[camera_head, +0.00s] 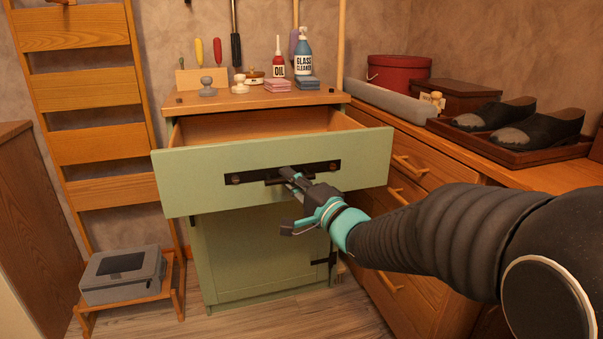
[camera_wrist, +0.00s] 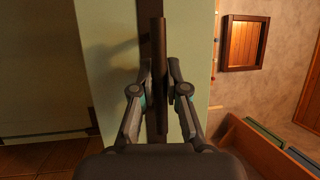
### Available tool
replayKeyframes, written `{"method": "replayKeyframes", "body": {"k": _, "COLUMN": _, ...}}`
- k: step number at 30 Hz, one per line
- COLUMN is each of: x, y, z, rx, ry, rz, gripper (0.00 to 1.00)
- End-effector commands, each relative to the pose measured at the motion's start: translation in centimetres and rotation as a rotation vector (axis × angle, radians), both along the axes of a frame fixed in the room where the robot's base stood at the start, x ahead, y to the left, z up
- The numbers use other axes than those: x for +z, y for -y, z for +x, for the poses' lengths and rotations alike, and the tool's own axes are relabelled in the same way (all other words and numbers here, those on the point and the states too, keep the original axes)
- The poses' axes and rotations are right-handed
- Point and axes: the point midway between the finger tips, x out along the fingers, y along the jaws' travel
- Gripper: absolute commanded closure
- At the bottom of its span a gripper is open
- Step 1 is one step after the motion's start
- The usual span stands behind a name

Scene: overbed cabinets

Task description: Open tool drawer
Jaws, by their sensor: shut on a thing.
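The tool drawer (camera_head: 200,175) has a pale green front and is pulled out from the top of a green cabinet (camera_head: 225,262). Its wooden inside shows above the front. A dark handle (camera_head: 238,178) on a black plate runs across the middle of the drawer front. My gripper (camera_head: 287,176) is at the handle, reaching in from the right. In the wrist view my gripper (camera_wrist: 160,80) has its two fingers on either side of the dark handle bar (camera_wrist: 158,38), shut on it. The drawer front (camera_wrist: 105,60) also fills the middle of the wrist view.
Bottles, sanding blocks and hand tools stand on the cabinet top (camera_head: 190,100). A wooden dresser (camera_head: 400,175) with clogs (camera_head: 535,130) on a tray adjoins at the right. A grey box (camera_head: 122,275) sits on a low wooden stand at the left. Some floor is clear in front.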

Motion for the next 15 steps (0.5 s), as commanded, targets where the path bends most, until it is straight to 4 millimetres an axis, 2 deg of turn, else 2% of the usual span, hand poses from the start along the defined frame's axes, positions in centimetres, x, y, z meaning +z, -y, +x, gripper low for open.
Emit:
{"method": "replayKeyframes", "body": {"k": 11, "x": -0.07, "y": -0.15, "z": -0.24, "rx": 0.004, "ry": -0.001, "rz": -0.001, "gripper": 1.0}}
{"method": "replayKeyframes", "body": {"k": 12, "x": -0.07, "y": -0.15, "z": -0.24, "rx": 0.004, "ry": -0.001, "rz": -0.001, "gripper": 0.82}}
{"method": "replayKeyframes", "body": {"k": 15, "x": -0.06, "y": -0.09, "z": -0.21, "rx": 0.003, "ry": -0.001, "rz": -0.001, "gripper": 0.61}}
